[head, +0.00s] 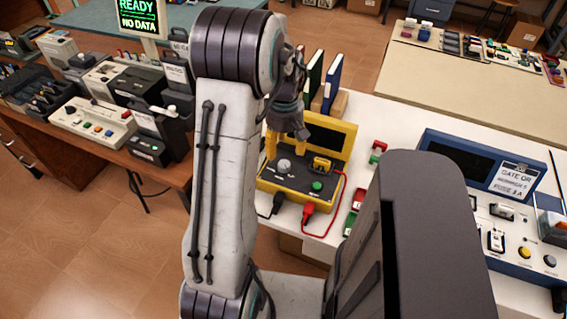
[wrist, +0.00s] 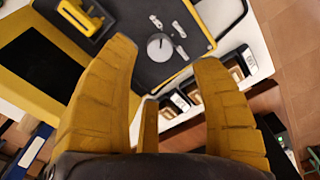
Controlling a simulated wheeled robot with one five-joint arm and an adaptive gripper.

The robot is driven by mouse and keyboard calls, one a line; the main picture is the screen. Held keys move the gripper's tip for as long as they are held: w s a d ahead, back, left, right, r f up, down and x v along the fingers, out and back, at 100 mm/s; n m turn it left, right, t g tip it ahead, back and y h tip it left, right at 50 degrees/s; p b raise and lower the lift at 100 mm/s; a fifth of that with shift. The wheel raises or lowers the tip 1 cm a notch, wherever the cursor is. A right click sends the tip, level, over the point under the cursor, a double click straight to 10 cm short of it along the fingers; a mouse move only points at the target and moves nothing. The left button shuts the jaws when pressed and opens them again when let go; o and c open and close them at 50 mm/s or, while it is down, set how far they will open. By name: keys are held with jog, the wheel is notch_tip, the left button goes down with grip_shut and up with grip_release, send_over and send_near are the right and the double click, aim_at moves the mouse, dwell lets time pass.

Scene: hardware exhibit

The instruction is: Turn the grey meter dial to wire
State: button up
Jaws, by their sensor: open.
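The yellow meter case (head: 345,150) stands open on the white table, with a dark lid screen and a dark panel. Its round grey dial (head: 284,165) sits on the panel at the left. In the wrist view the grey dial (wrist: 160,47) shows between the fingertips, with a pale line on its face and small pale label plates beside it. The label words are too small to read. My gripper (head: 286,142) is above the panel, its yellow fingers spread and empty. In the wrist view my gripper (wrist: 165,52) is open, with no finger seen touching the dial.
A yellow handle-like part (head: 321,164) and a green button (head: 316,186) are on the panel. Red (head: 308,213) and black plugs with cables lie at its front. Binders (head: 332,82) stand behind it. A blue device (head: 470,160) stands to the right.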

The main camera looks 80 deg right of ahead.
aim_at(284, 164)
jog(key=shift+f+n, duration=0.3)
jog(key=shift+f, duration=3.4)
jog(key=shift+o, duration=0.2)
grip_shut()
